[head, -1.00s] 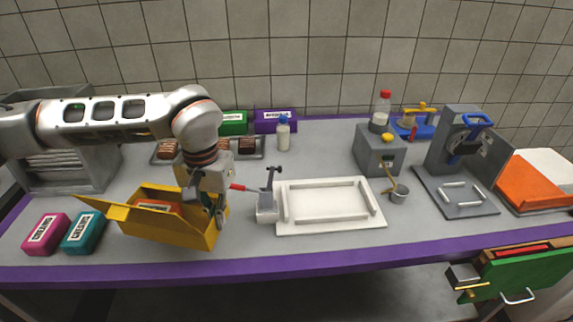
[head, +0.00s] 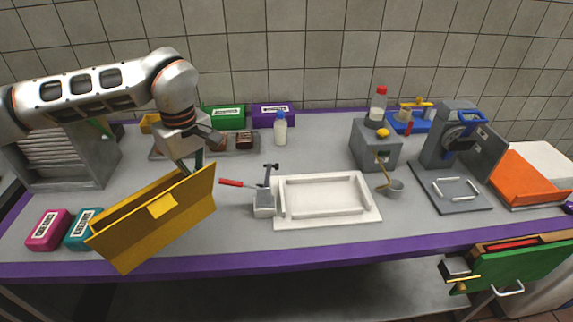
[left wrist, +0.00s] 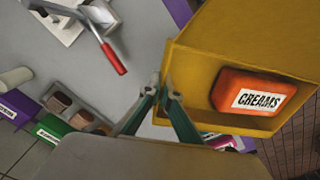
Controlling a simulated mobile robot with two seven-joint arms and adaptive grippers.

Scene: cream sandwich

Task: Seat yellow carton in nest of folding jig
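The yellow carton (head: 180,225) is tilted in the air over the front left of the table, its lower left corner in front of the purple edge. My left gripper (head: 192,168) is at its upper rim and appears shut on the carton wall. In the left wrist view the fingers (left wrist: 164,98) meet the carton's edge (left wrist: 215,40), and an orange pack marked CREAMS (left wrist: 255,94) lies inside the carton. A white plate with a raised rectangular frame (head: 325,219), seemingly the folding jig's nest, lies empty to the right. My right gripper is not in view.
A clamp with a red handle (head: 231,183) stands at the white plate's left edge. Pink (head: 47,230) and teal (head: 80,236) packs lie at the left. A bottle (head: 280,130) stands behind the plate. A grey press (head: 455,150) stands at the right.

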